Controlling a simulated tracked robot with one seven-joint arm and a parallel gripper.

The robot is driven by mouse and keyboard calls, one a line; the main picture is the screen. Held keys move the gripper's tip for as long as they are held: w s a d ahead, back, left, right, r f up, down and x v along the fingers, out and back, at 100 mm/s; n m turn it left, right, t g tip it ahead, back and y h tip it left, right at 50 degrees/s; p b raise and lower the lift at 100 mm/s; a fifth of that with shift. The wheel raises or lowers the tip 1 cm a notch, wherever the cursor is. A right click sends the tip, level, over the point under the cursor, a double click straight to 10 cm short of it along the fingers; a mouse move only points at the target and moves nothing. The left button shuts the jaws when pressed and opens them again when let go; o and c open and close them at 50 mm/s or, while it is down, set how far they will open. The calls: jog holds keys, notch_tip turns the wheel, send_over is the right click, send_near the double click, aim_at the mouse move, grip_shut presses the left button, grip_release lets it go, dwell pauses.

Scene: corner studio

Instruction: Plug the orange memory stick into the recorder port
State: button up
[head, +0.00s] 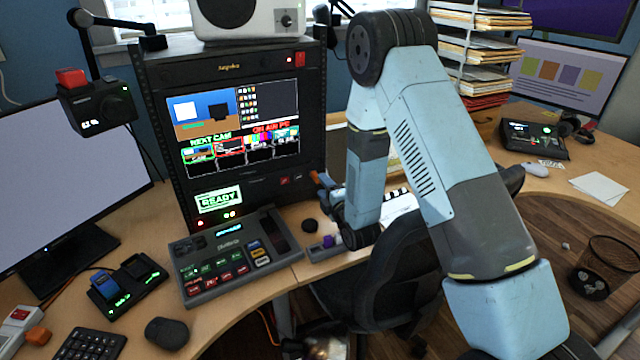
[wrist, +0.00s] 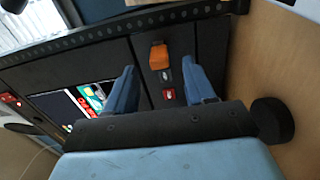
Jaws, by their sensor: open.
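The orange memory stick (wrist: 159,56) is at the dark front panel of the rack (wrist: 98,62), just beyond my fingertips in the wrist view. It appears to stick out of the panel, but the port itself is hidden behind it, and I cannot tell how deep it sits. In the head view the stick (head: 314,176) is a small orange patch at the rack's right side. My gripper (wrist: 158,64) is open, its two blue fingers apart on either side of the stick's line. In the head view my gripper (head: 326,187) is partly hidden by my arm.
Two red buttons (wrist: 166,84) sit beside the stick on the panel. A control deck (head: 232,255) stands before the rack. A small grey tray (head: 318,253) with a purple item lies on the desk, near a black knob (head: 310,225). A dark chair (head: 385,285) is below my arm.

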jog(key=shift+v, duration=1.65)
